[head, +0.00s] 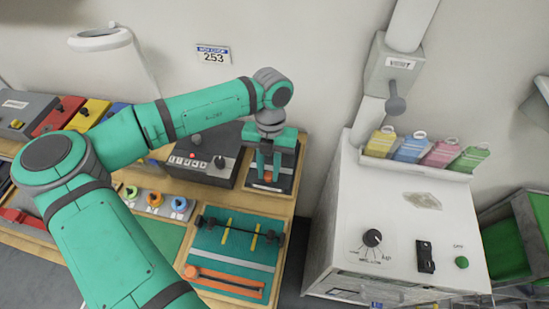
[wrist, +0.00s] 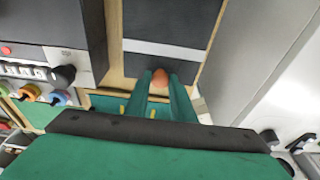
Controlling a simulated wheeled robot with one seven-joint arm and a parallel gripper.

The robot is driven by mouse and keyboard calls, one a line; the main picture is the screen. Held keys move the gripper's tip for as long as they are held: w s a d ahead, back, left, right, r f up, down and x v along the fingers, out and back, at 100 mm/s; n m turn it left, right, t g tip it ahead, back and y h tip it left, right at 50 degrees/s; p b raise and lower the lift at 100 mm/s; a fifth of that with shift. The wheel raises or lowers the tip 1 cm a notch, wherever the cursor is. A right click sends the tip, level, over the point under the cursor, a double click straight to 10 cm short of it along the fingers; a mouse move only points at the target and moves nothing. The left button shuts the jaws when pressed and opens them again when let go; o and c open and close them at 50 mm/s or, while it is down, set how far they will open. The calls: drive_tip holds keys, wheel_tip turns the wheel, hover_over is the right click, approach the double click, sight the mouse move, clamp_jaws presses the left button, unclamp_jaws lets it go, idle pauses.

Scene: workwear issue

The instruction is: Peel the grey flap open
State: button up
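A dark grey panel (wrist: 166,20) with a pale grey strip (wrist: 160,49) across it lies flat on the wooden bench; I take it for the grey flap. In the head view the panel (head: 285,157) is partly hidden by my gripper. A small orange tab (wrist: 160,78) is at its near end, and it also shows in the head view (head: 268,177). My gripper (wrist: 161,80) points down at this end, with one finger on each side of the orange tab. The fingers look very close to it; I cannot tell whether they press on it.
A dark control box (head: 205,158) stands close on the left. A teal board (head: 235,248) with yellow strips and an orange bar lies nearer me. A white cabinet (head: 385,220) stands on the right, across a gap. Coloured knobs (head: 154,199) are at the left.

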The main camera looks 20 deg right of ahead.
sight(272, 168)
idle(0.4)
drive_tip(key=shift+w+d+r, duration=0.1)
drive_tip(key=shift+w+r, duration=0.1)
drive_tip(key=shift+r, duration=0.55)
drive_tip(key=shift+w+d+r, duration=0.1)
drive_tip(key=shift+w+r, duration=0.05)
drive_tip(key=shift+r, duration=0.6)
drive_tip(key=shift+w+d+r, duration=0.2)
drive_tip(key=shift+w+r, duration=0.05)
drive_tip(key=shift+r, duration=0.45)
drive_tip(key=shift+w+d+r, duration=0.2)
drive_tip(key=shift+w+r, duration=0.05)
drive_tip(key=shift+r, duration=0.45)
drive_tip(key=shift+w+r, duration=0.1)
drive_tip(key=shift+w+d+r, duration=0.25)
drive_tip(key=shift+w+r, duration=0.05)
drive_tip(key=shift+r, duration=0.25)
drive_tip(key=shift+w+d+r, duration=0.2)
drive_tip(key=shift+w+r, duration=0.1)
drive_tip(key=shift+r, duration=0.25)
